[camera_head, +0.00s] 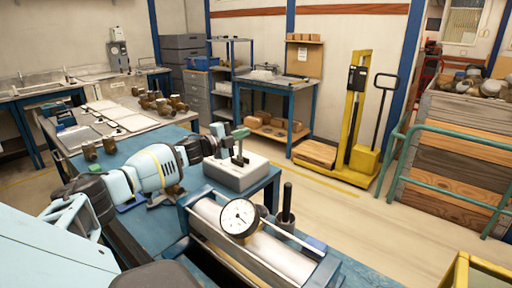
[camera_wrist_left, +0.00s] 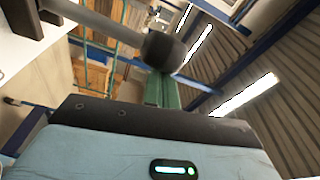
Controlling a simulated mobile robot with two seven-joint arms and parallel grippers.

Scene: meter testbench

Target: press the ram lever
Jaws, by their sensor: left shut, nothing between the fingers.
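A pale grey-white box (camera_head: 238,174) stands on the blue bench in the head view. My left gripper (camera_head: 241,133) has green fingers and reaches over this box from the left. It is shut and empty. In the left wrist view its fingers (camera_wrist_left: 164,90) show beyond a black plate. What seems to be the ram lever, a grey rod with a thick dark knob (camera_wrist_left: 164,52), crosses close to the fingers and partly covers them. I cannot tell whether they touch. In the head view a dark upright post (camera_head: 238,154) under the fingers may be this lever. My right gripper is not in view.
A round dial gauge (camera_head: 238,217) sits on a large metal cylinder (camera_head: 280,258) in front of the box. A black upright handle (camera_head: 287,196) stands to its right. Brass fittings (camera_head: 162,104) stand on the left table. Open floor lies right of the bench.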

